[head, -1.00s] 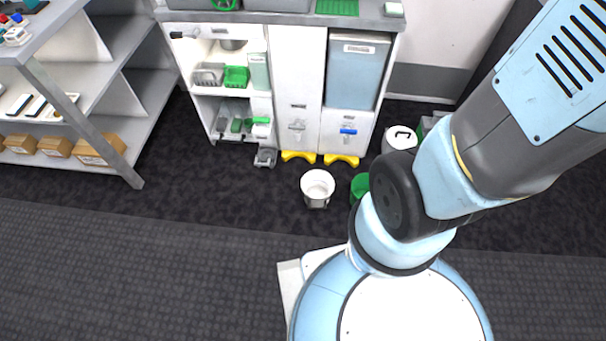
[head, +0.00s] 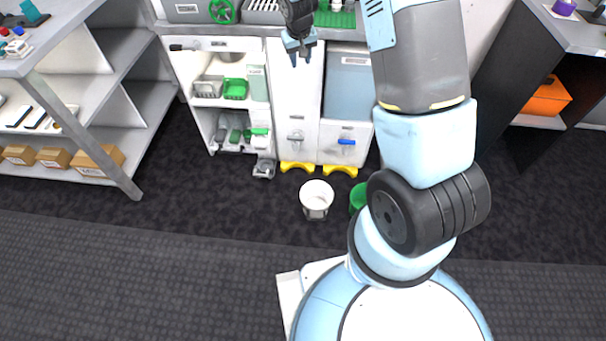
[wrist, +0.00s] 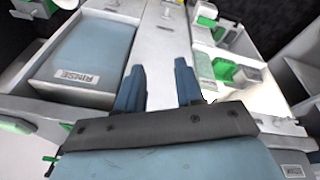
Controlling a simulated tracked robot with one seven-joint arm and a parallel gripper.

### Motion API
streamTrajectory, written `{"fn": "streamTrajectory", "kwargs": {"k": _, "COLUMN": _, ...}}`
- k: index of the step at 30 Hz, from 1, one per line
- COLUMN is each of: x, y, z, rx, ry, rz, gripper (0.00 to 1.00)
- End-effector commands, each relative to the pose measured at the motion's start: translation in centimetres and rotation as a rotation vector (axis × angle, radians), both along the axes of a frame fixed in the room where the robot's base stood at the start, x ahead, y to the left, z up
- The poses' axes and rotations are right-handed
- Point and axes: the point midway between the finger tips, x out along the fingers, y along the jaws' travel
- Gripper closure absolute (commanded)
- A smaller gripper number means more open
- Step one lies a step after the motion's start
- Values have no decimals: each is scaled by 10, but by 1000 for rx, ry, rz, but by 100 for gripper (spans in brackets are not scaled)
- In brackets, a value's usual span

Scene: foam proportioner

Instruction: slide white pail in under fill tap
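The white pail (head: 317,198) stands upright on the dark floor in front of the cabinet, empty as far as I can see. Two taps are on the cabinet's lower front: a pale grey tap (head: 296,137) and a blue-handled tap (head: 346,142). Which one is the fill tap I cannot tell. My gripper (head: 301,60) is high in front of the white panel, above the taps and well away from the pail. Its two blue fingers (wrist: 160,85) are apart with nothing between them. The pail is not visible in the wrist view.
Yellow floor pieces (head: 297,167) sit under the taps. A green pail (head: 358,199) stands right of the white one, partly hidden by my arm. The RINSE tank (wrist: 85,55) fills the wrist view's left. Shelves (head: 130,105) stand left. Floor left of the white pail is clear.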

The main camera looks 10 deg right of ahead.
Motion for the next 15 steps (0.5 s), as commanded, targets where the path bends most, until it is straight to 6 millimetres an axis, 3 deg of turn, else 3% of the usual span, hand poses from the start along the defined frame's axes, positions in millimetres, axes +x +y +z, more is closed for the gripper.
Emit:
{"fn": "streamTrajectory", "kwargs": {"k": 1, "x": 4, "y": 3, "z": -23, "rx": -6, "ry": 14, "rz": 8, "gripper": 63}}
{"fn": "streamTrajectory", "kwargs": {"k": 6, "x": 16, "y": 14, "z": -90, "rx": -18, "ry": 39, "rz": 31, "gripper": 63}}
{"fn": "streamTrajectory", "kwargs": {"k": 15, "x": 15, "y": 28, "z": -216, "rx": -37, "ry": 85, "rz": 81, "gripper": 63}}
